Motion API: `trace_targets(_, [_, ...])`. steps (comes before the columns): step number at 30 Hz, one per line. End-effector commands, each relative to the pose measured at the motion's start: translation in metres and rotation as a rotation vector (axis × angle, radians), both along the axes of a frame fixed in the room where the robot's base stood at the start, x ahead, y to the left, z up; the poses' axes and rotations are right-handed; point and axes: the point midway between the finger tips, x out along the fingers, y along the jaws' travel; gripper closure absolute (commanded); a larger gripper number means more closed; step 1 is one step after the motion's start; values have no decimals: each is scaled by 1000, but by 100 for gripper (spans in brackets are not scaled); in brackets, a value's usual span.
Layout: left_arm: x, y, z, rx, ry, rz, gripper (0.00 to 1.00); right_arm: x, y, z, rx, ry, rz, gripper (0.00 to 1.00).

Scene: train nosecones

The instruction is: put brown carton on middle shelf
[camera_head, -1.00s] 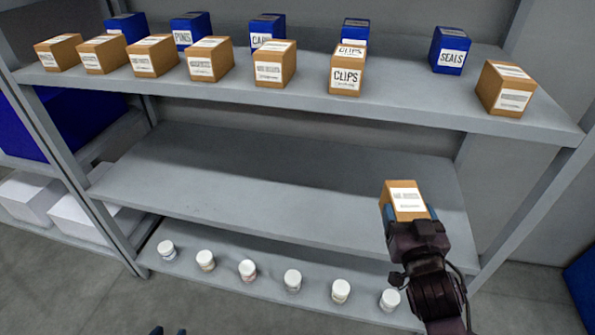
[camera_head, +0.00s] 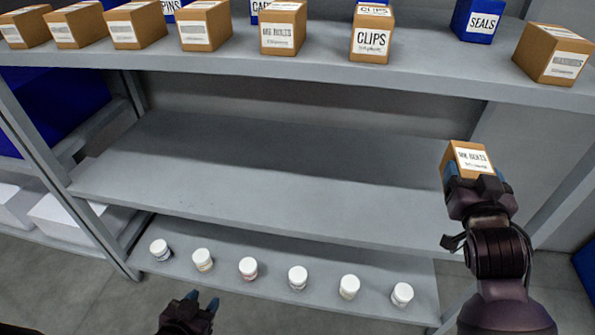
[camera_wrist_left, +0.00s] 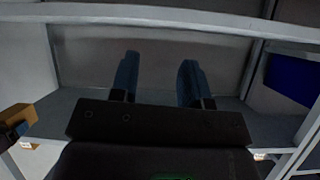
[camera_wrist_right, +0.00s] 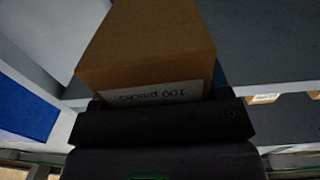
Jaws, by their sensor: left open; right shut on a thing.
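My right gripper (camera_head: 478,180) is shut on a brown carton (camera_head: 460,155) with a white label, in front of the right end of the middle shelf. The carton fills the upper middle of the right wrist view (camera_wrist_right: 150,45), where part of its label reads "100 pieces". The middle shelf (camera_head: 240,190) is grey and bare. My left gripper (camera_head: 203,303) is open and empty at the bottom of the head view, low in front of the shelves. Its two blue fingers stand apart in the left wrist view (camera_wrist_left: 158,80).
The top shelf (camera_head: 330,68) bears several brown cartons and blue boxes, including a "CLIPS" carton (camera_head: 371,38) and a "SEALS" box (camera_head: 478,20). Several white-capped jars (camera_head: 298,277) stand in a row on the bottom shelf (camera_head: 225,285). Upright posts edge the rack at both sides.

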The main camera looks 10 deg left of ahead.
Motion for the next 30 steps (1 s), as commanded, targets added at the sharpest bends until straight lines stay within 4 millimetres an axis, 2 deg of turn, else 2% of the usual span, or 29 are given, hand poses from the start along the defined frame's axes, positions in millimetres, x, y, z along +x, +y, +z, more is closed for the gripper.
trace_targets(1, [-2,0,-20,1,13,-2,57,11,1,-13,0,3,3,75])
trace_targets(8, [-8,-1,-65,4,61,-10,57,54,4,-36,2,10,10,75])
trace_targets(15, [-22,2,-113,15,137,-18,57,96,9,-71,2,15,22,75])
trace_targets(22, [-22,0,-135,14,165,-26,57,122,12,-92,1,6,32,75])
trace_targets(30, [-22,-2,-135,11,168,-25,57,129,13,-91,1,-7,35,75])
